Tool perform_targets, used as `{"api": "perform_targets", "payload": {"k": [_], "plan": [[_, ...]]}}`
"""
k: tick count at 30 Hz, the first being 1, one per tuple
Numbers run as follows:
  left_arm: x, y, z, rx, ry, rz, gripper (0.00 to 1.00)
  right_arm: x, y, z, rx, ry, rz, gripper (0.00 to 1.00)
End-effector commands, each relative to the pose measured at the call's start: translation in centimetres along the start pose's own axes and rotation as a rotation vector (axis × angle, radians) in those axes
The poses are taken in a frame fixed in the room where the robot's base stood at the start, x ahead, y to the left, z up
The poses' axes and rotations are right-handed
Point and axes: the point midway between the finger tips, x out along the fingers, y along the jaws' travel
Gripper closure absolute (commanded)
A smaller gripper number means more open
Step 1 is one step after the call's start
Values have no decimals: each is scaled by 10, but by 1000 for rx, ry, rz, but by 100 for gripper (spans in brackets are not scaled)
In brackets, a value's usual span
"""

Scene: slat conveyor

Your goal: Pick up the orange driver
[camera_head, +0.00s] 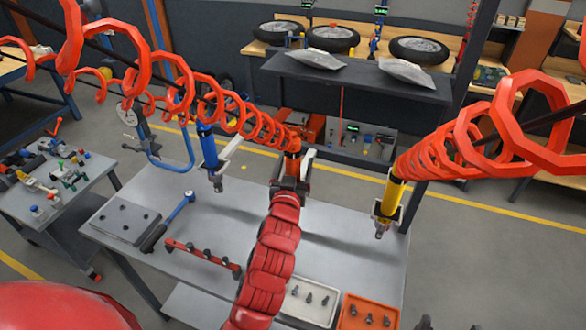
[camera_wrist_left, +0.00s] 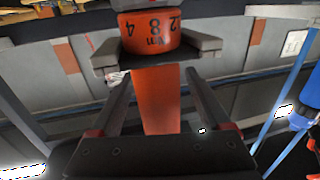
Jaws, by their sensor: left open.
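The orange driver (camera_head: 293,143) hangs from a coiled red-orange hose over the middle of the grey table, in line with my left gripper. My left gripper (camera_head: 291,176) is at its lower part and hides some of it. In the left wrist view, the orange body of the driver (camera_wrist_left: 160,100) shows between the open fingers (camera_wrist_left: 156,52), with a numbered torque collar across the fingertips. Gaps show beside the body; whether a finger touches the collar I cannot tell. My right gripper is in neither view.
A blue driver (camera_head: 207,148) hangs to the left and a yellow driver (camera_head: 391,196) to the right. The grey table (camera_head: 340,252) holds a torque wrench (camera_head: 168,222), a red rack (camera_head: 203,256), a white tray (camera_head: 322,318) and an orange tray (camera_head: 382,308). Coiled hoses cross above.

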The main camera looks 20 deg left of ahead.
Motion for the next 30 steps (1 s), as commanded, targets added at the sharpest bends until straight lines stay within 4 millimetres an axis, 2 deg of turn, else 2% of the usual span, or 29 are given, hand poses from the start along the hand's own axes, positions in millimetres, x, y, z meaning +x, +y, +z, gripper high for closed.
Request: {"api": "perform_targets", "payload": {"k": [5, 18, 30], "plan": [[0, 0, 1, 0, 0, 0, 22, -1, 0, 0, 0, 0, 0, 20], [0, 0, 1, 0, 0, 1, 100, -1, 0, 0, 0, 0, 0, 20], [0, 0, 0, 1, 1, 0, 100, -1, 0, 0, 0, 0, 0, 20]]}}
